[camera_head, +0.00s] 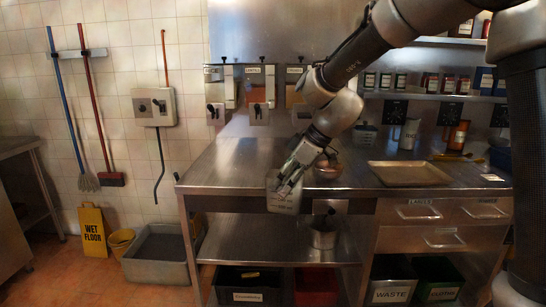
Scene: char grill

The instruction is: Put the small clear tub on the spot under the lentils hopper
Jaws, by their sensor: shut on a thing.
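The small clear tub (283,202) hangs in my gripper (285,184), in front of the steel counter's front edge. My gripper is shut on the tub's upper part and hides some of it. The lentils hopper (258,92) is the middle of three dispensers on the back wall, with orange-brown contents and a dark knob below. The counter under this hopper (250,152) looks bare; no marked spot can be made out. The tub is nearer to me than that area and slightly to its right.
A metal bowl (327,171) sits on the counter just right of my gripper. A shallow tray (408,175) lies farther right. A pot (323,236) stands on the lower shelf. The counter's left part is clear.

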